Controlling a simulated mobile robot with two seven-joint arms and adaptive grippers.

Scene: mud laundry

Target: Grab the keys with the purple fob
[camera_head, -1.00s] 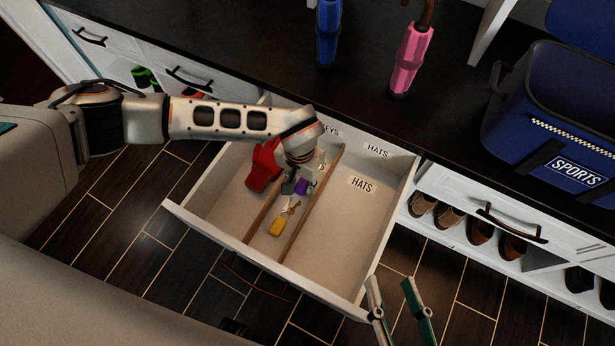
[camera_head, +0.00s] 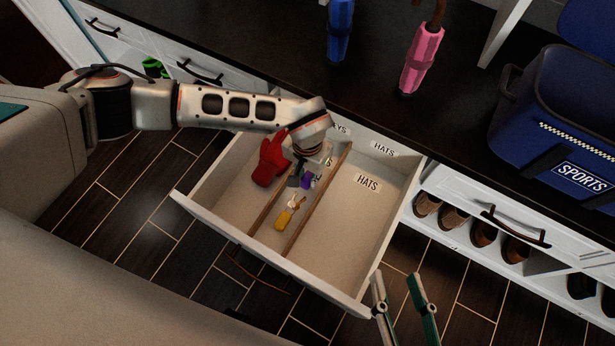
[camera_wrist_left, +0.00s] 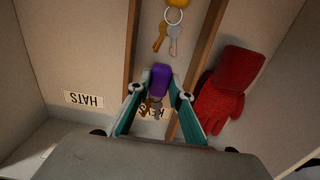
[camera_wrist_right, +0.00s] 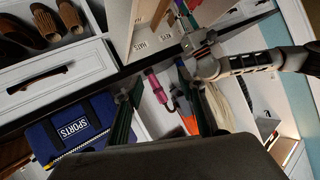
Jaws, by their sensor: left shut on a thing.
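The keys with the purple fob (camera_wrist_left: 160,80) are between the fingers of my left gripper (camera_wrist_left: 160,92), which is shut on the fob. The keys hang below the fob toward the wrist in the left wrist view. In the head view the purple fob (camera_head: 307,180) shows at the left gripper (camera_head: 305,178), over the drawer's middle compartment. Whether the keys touch the drawer floor I cannot tell. My right gripper (camera_head: 398,292) is open and empty in front of the drawer's right front corner.
Keys with a yellow fob (camera_head: 284,218) lie in the middle compartment. A red glove (camera_head: 269,162) lies in the left compartment. Wooden dividers (camera_head: 318,197) flank the keys. The right compartment (camera_head: 352,227) is bare. A blue sports bag (camera_head: 545,150) stands on the counter.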

